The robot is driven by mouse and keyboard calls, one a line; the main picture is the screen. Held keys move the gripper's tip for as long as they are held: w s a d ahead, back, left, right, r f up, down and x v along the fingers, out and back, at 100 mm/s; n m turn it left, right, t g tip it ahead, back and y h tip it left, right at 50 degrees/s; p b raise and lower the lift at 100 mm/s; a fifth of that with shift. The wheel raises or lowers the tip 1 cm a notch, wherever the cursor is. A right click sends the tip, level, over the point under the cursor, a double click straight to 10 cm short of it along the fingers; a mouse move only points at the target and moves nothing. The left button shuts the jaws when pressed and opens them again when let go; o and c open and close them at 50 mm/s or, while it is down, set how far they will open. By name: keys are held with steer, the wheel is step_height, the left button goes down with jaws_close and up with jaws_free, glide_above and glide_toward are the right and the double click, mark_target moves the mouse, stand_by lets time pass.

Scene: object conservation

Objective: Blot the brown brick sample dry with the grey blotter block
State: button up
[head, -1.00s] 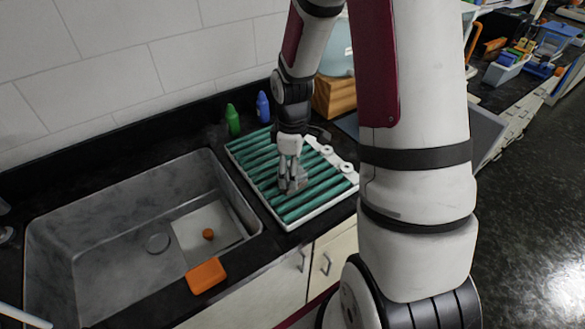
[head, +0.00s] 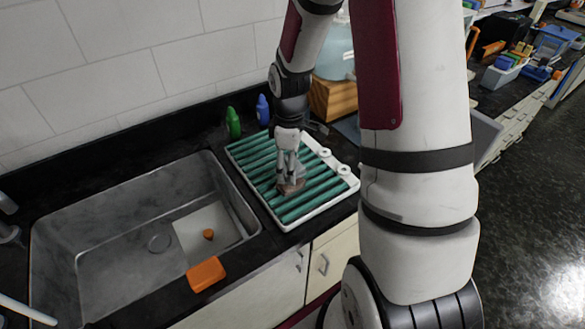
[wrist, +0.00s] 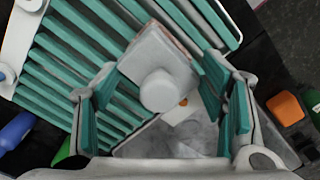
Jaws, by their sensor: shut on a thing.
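The grey blotter block (wrist: 155,55) with its round knob sits between my gripper's teal-padded fingers in the wrist view. My gripper (head: 289,178) is shut on the blotter block, low over the ribbed green drying rack (head: 315,200). The brown brick sample (head: 291,189) shows as a brown patch right under the gripper on the rack. In the wrist view a thin brownish edge shows along the far side of the block. The block and fingers hide most of the sample. I cannot tell whether block and sample touch.
A metal sink (head: 120,215) is left of the rack, with a small orange-brown piece (head: 208,235) on a pale plate (head: 190,222) in it. An orange block (head: 206,274) lies at its front rim. Green (head: 233,122) and blue (head: 262,109) bottles stand behind the rack; a wooden block (head: 335,98) is beyond.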

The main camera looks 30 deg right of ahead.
steer(key=shift+r+p, duration=1)
steer(key=shift+r, duration=1.25)
